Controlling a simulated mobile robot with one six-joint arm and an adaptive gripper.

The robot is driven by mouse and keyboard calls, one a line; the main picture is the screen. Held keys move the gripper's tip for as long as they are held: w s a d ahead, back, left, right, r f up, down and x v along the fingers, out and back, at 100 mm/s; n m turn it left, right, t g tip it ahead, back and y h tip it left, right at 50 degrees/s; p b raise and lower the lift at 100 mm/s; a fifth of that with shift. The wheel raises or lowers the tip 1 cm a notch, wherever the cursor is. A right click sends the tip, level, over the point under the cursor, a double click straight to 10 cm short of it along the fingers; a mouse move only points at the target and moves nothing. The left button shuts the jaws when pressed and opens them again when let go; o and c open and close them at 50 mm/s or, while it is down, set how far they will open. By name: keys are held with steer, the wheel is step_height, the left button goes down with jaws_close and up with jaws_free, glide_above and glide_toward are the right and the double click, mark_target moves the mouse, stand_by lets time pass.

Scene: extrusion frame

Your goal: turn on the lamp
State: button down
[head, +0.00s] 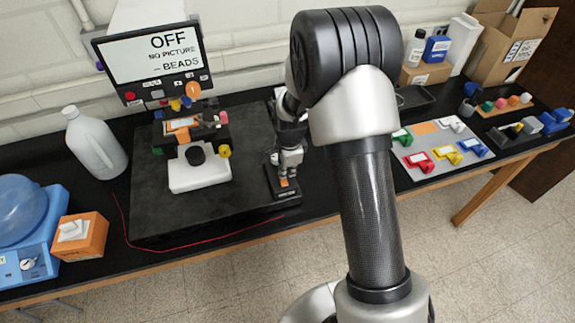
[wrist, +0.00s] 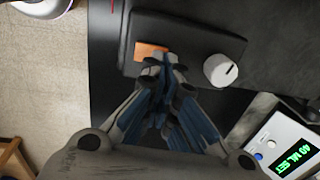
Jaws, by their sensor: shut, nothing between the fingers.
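A microscope (head: 198,165) stands on a dark mat, and the screen (head: 153,57) above it reads "OFF", "NO PICTURE", "BEADS". I cannot single out the lamp itself. To its right, a low black box (head: 284,193) lies near the mat's edge. In the wrist view the box (wrist: 190,35) carries an orange patch (wrist: 150,51) and a white knob (wrist: 221,70) with a dark line. My gripper (head: 287,172) points down at the box. In the wrist view my gripper (wrist: 164,62) is shut and empty, its tips over the orange patch's edge. I cannot tell if they touch.
A device with a green display (wrist: 293,163) stands beside the box in the wrist view. A white jug (head: 95,145), an orange box (head: 80,236) and a blue device (head: 25,230) are at left. A red cable (head: 190,241) runs along the front. Coloured parts (head: 445,152) lie at right.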

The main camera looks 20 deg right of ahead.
stand_by(0.3)
steer(key=shift+w+f+b, duration=0.1)
steer(key=shift+f+b, duration=0.5)
steer(key=shift+r, duration=0.15)
steer(key=shift+s+r, duration=0.15)
steer(key=shift+s, duration=0.65)
steer(key=shift+w, duration=0.1)
